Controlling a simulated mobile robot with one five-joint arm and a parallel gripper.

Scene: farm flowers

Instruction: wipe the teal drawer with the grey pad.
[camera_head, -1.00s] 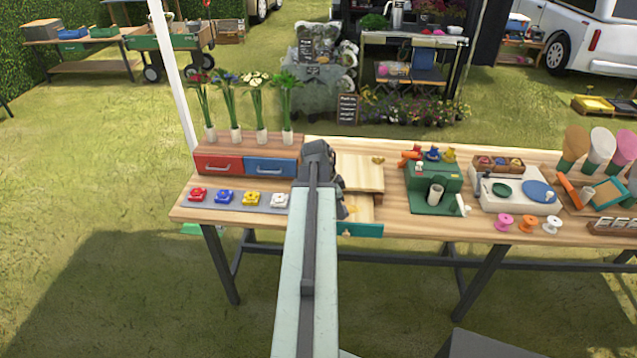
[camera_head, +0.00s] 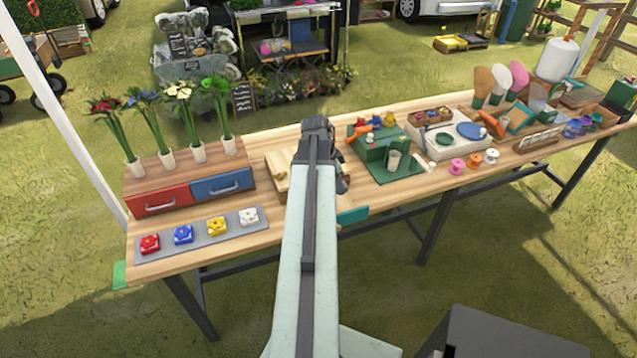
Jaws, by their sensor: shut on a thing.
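The teal drawer (camera_head: 352,216) shows its front to the right of my arm, at the near edge of the table. It stands out from a light wooden box (camera_head: 279,176) that my arm mostly covers. My gripper (camera_head: 326,160) is over the table at the box, seen from behind. Its fingertips are hidden by its own dark body. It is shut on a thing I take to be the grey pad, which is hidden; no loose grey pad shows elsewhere. I cannot tell whether it touches the drawer.
Left are a red drawer (camera_head: 160,199) and blue drawer (camera_head: 222,184) under several flower vases. A grey strip (camera_head: 196,241) with coloured blocks lies in front. Right are a green stand (camera_head: 383,156) and a white unit (camera_head: 449,142) with several spools (camera_head: 474,161) nearby.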

